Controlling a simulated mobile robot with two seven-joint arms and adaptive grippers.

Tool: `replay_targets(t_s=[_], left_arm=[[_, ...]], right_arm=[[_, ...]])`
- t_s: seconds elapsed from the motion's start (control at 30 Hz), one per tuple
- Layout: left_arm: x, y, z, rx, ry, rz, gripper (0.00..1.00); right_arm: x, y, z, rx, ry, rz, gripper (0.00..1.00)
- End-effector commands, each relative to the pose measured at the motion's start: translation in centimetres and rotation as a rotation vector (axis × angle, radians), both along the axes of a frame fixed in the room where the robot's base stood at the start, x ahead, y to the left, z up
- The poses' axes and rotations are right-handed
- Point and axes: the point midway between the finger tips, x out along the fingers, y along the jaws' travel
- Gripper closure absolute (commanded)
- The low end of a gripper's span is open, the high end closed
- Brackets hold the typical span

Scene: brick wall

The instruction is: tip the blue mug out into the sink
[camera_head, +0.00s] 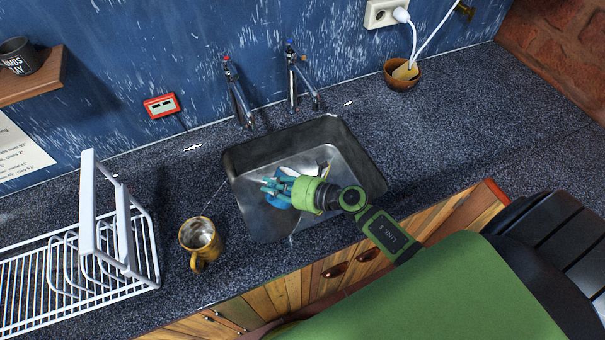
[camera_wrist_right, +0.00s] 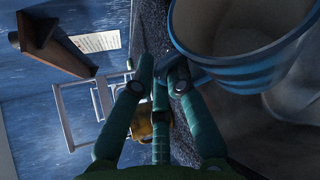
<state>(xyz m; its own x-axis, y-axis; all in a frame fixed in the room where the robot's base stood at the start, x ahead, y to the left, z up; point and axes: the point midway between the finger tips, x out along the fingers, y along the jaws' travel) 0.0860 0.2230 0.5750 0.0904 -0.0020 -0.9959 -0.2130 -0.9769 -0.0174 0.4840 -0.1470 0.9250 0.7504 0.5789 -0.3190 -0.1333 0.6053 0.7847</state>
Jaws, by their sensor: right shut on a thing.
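The sink (camera_head: 262,232) is a metal basin set in the dark speckled counter. My right gripper (camera_head: 278,186), with teal fingers, is over the sink and shut on the blue mug (camera_head: 281,202). In the head view the mug is mostly hidden under the fingers. In the right wrist view the blue mug (camera_wrist_right: 232,77) fills the top right, with its pale inside showing, beside the fingertips of my right gripper (camera_wrist_right: 165,72). That view is rolled sideways, so I cannot tell the mug's exact tilt. My left gripper is not in view.
A yellow-brown mug (camera_head: 200,240) stands on the counter left of the sink. A white dish rack (camera_head: 130,285) is further left. Two taps (camera_head: 237,98) (camera_head: 297,75) rise behind the sink. A brown bowl (camera_head: 402,80) sits at the back right. The counter right of the sink is clear.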

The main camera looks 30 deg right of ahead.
Motion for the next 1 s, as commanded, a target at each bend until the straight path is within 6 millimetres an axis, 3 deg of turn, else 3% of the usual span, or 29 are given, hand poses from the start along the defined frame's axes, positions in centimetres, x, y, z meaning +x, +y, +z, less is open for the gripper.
replay_targets(t_s=[1.0], left_arm=[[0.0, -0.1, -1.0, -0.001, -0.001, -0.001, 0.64]], right_arm=[[0.8, -1.6, 2.1, 0.23, 0.102, 0.001, 1.0]])
